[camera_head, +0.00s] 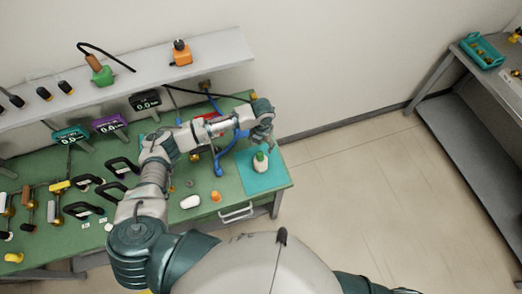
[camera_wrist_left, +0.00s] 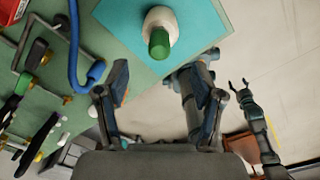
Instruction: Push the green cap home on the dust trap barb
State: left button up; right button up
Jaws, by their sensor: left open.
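The green cap (camera_head: 260,155) sits at the top of a white, rounded body (camera_head: 262,167), which looks like the dust trap, standing on a teal mat (camera_head: 276,183) at the bench's right end. In the left wrist view the green cap (camera_wrist_left: 159,43) points toward the camera, with the white body (camera_wrist_left: 160,18) behind it. The barb is hidden, and I cannot tell how far down the cap sits. My left gripper (camera_head: 268,140) is open and empty, just above and beyond the cap. My right gripper (camera_wrist_left: 239,87) shows in the left wrist view, open and empty, away from the bench.
A blue curved tube (camera_head: 220,160) lies left of the mat. A white piece (camera_head: 190,202) and an orange piece (camera_head: 215,196) lie near the front edge. A shelf (camera_head: 140,82) runs along the back. Black handles and tools crowd the left. Open floor lies right.

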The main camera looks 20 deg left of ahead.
aim_at(261, 152)
pick_arm(q)
jog(key=shift+r, duration=1.65)
